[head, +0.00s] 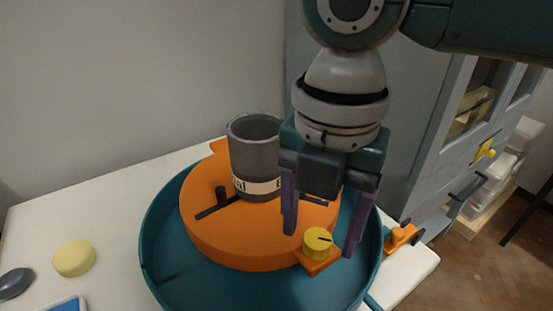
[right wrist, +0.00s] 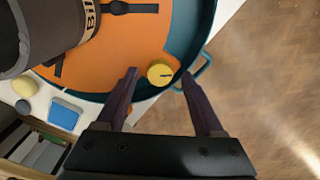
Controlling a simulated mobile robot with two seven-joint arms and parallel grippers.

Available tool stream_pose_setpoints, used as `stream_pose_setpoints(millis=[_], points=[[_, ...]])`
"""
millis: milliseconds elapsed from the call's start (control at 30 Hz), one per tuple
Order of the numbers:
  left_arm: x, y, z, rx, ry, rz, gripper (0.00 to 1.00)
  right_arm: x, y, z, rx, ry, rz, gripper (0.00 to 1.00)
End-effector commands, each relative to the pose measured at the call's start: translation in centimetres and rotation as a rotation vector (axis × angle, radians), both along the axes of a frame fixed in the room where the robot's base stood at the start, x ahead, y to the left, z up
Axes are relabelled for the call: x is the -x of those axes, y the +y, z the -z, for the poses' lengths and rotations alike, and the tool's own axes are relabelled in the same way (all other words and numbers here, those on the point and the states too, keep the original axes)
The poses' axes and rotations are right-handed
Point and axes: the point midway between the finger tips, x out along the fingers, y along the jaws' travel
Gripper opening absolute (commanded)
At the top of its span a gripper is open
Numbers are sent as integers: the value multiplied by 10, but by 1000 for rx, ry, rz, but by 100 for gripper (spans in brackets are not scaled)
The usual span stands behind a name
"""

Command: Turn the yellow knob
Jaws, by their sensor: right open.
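The yellow knob (head: 317,242) has a dark pointer line on its top and sits on an orange tab at the front right of an orange round wheel (head: 240,249). My right gripper (head: 320,240) is open, its two purple fingers either side of the knob in the head view. In the right wrist view the knob (right wrist: 160,73) shows between and beyond the open fingertips (right wrist: 157,80); I cannot tell whether they touch it. My left gripper is not in view.
A grey cylinder (head: 255,160) with a lettered band stands on the wheel. A teal basin (head: 165,262) surrounds the wheel on a white table (head: 35,225). A yellow sponge (head: 75,258) lies at left. A grey cabinet (head: 420,140) stands at right.

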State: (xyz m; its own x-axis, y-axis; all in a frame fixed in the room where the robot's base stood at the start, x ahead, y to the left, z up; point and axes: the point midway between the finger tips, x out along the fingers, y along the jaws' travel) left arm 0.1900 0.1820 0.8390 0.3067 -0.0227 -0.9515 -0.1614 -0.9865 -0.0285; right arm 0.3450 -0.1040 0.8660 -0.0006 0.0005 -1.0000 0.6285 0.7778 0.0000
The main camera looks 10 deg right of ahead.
Motion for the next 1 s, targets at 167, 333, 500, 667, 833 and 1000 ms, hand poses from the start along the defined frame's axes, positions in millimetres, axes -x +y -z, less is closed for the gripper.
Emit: stream_pose_setpoints(millis=[167, 333, 500, 667, 833, 1000], points=[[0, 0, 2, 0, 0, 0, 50, 0, 0, 7, 1, 1, 0, 70], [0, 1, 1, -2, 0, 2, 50, 0, 0, 6, 0, 0, 0, 70], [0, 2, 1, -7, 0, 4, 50, 0, 0, 6, 0, 0, 0, 52], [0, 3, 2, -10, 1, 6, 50, 0, 0, 6, 0, 0, 0, 34], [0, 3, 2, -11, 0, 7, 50, 0, 0, 6, 0, 0, 1, 14], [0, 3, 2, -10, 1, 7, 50, 0, 0, 6, 0, 0, 1, 0]])
